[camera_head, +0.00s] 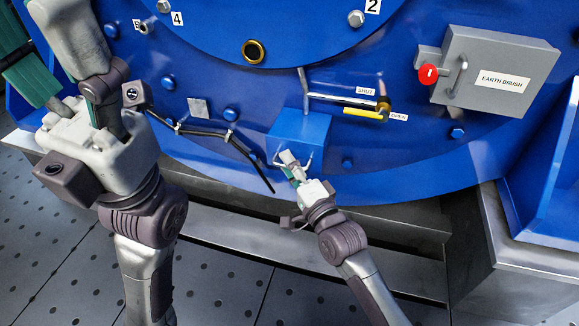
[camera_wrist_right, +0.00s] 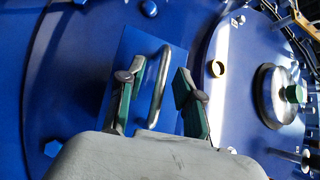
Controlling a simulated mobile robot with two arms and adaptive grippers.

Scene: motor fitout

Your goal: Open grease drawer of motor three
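The grease drawer appears to be the blue box (camera_head: 300,130) low on the motor's front. In the right wrist view its blue face (camera_wrist_right: 133,52) carries a curved metal handle (camera_wrist_right: 159,90). My right gripper (camera_head: 289,163) is at this handle in the head view. The right wrist view shows the gripper (camera_wrist_right: 155,95) open, with one green-padded finger on each side of the handle and gaps between. The box looks closed against the motor. My left gripper (camera_head: 60,95) is raised at the left, away from the drawer; its finger opening is unclear.
A lever with a yellow end (camera_head: 366,113) sits above right of the drawer, between SHUT and OPEN labels. A grey EARTH BRUSH box (camera_head: 497,70) with a red knob (camera_head: 428,74) is farther right. A black cable (camera_head: 245,152) hangs left of the drawer.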

